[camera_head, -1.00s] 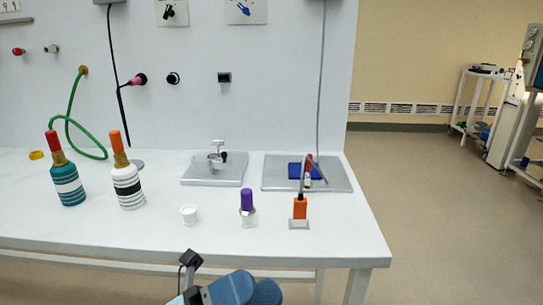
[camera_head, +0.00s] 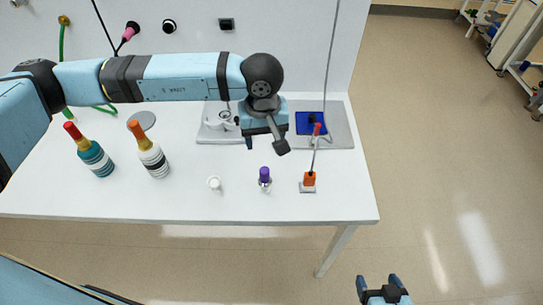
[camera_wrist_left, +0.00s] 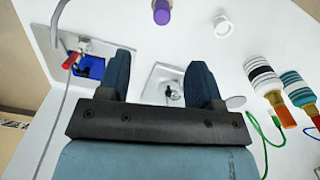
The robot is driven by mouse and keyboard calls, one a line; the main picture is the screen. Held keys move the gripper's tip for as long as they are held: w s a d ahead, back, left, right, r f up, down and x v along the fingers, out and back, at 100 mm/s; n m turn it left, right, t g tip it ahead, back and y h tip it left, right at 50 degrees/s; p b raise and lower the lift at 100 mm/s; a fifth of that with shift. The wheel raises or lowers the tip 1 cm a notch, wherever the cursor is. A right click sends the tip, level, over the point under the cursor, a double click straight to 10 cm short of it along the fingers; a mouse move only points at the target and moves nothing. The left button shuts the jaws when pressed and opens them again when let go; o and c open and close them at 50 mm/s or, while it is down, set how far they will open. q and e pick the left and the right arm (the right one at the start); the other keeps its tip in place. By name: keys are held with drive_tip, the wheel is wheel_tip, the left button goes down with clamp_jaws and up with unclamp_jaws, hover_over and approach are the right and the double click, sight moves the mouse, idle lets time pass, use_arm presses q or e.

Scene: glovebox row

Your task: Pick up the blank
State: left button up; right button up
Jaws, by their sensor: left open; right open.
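I cannot tell for sure which item is the blank. A small white cylinder (camera_head: 214,183) stands on the white table, and it also shows in the left wrist view (camera_wrist_left: 222,26). A purple cylinder (camera_head: 265,174) stands in a small holder to its right, and it shows at the top of the left wrist view (camera_wrist_left: 162,10). My left gripper (camera_head: 265,146) is open and empty above the table, near the grey plates. In the left wrist view a grey plate with a metal fitting (camera_wrist_left: 165,83) lies beyond and between its fingers. My right gripper (camera_head: 379,283) is open and empty in front of the table.
Two banded bottles, one teal (camera_head: 96,159) and one white (camera_head: 153,159), stand at left. A right grey plate (camera_head: 342,133) bears a blue pad (camera_head: 305,123) and a red-handled item. An orange block (camera_head: 309,180) with a rod stands near the table's right. The front strip is clear.

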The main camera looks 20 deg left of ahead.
sight(264, 170)
use_arm(q)
wheel_tip(264, 170, down, 8)
drive_tip(key=shift+f+p, duration=0.2)
drive_tip(key=shift+p, duration=0.35)
wheel_tip(264, 170, down, 4)
drive_tip(key=shift+a+f+p, duration=0.1)
drive_tip(key=shift+a+p, duration=0.05)
drive_tip(key=shift+p, duration=0.65)
drive_tip(key=shift+f, duration=0.5)
clamp_jaws()
